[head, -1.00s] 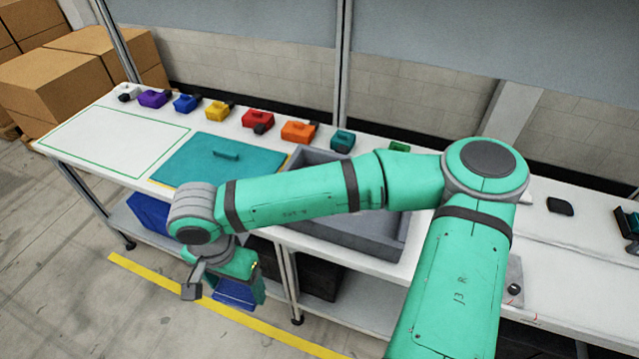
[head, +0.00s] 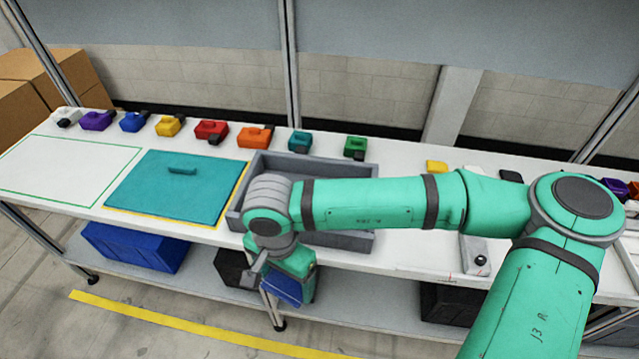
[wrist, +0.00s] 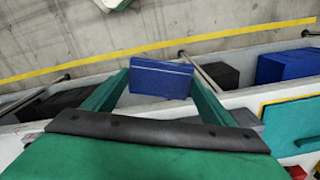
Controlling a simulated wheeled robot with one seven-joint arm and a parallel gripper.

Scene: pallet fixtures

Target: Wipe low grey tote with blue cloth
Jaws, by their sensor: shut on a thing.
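The low grey tote (head: 326,167) is an open, shallow box on the white bench, right of the teal panel. My arm crosses over it and hides much of its inside. My gripper (head: 290,292) hangs at the bench's front edge, in front of the tote's left part, apart from its inside. It is shut on the blue cloth (head: 281,288), a folded dark blue block. In the wrist view the cloth (wrist: 160,80) sits between the two green fingers of my gripper (wrist: 158,73), with the floor and lower shelf behind.
A teal panel with a handle (head: 165,195) lies left of the tote. Several coloured blocks stand along the bench's back, including a green one (head: 355,147). A blue crate (head: 135,248) sits on the lower shelf. An upright post (head: 290,70) stands behind the tote.

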